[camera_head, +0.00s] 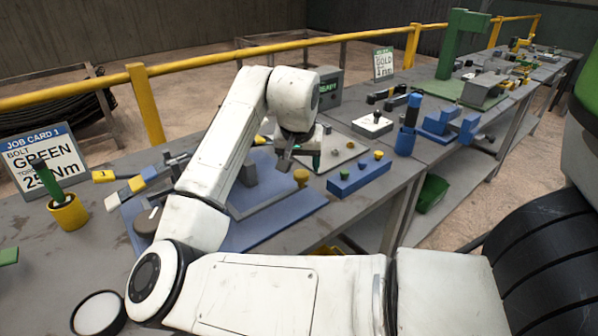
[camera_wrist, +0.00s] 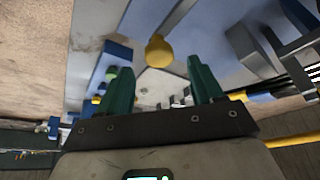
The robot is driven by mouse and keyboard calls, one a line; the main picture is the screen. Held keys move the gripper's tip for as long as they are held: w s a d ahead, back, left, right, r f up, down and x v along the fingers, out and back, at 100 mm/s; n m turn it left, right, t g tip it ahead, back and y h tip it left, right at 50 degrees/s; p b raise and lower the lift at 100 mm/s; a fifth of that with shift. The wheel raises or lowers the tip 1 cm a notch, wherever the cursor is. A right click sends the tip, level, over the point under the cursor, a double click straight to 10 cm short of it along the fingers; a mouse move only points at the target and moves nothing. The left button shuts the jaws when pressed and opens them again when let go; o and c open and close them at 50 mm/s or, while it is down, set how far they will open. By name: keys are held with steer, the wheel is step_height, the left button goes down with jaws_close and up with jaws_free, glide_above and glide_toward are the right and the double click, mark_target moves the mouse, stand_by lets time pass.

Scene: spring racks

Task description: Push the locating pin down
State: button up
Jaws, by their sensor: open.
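A yellow round-topped knob (camera_head: 301,176), which looks like the locating pin, stands at the right edge of the blue plate (camera_head: 275,225) on the bench. In the wrist view the yellow knob (camera_wrist: 159,50) shows ahead of my gripper, roughly centred between the fingers. My gripper (camera_head: 300,158) is above and just behind the knob in the head view. In the wrist view its green fingers (camera_wrist: 162,85) are spread apart with nothing between them. I cannot tell how far the knob stands up from the plate.
A blue block (camera_head: 358,178) with green and yellow knobs lies to the right. A grey post (camera_head: 249,173) rises from the plate on the left. A white switch box (camera_head: 372,125) and a blue holder (camera_head: 407,138) stand farther right. The bench's front edge is close by.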

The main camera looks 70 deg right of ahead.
mark_target(301, 173)
steer(key=shift+x, duration=2)
steer(key=shift+d, duration=0.1)
jaws_close()
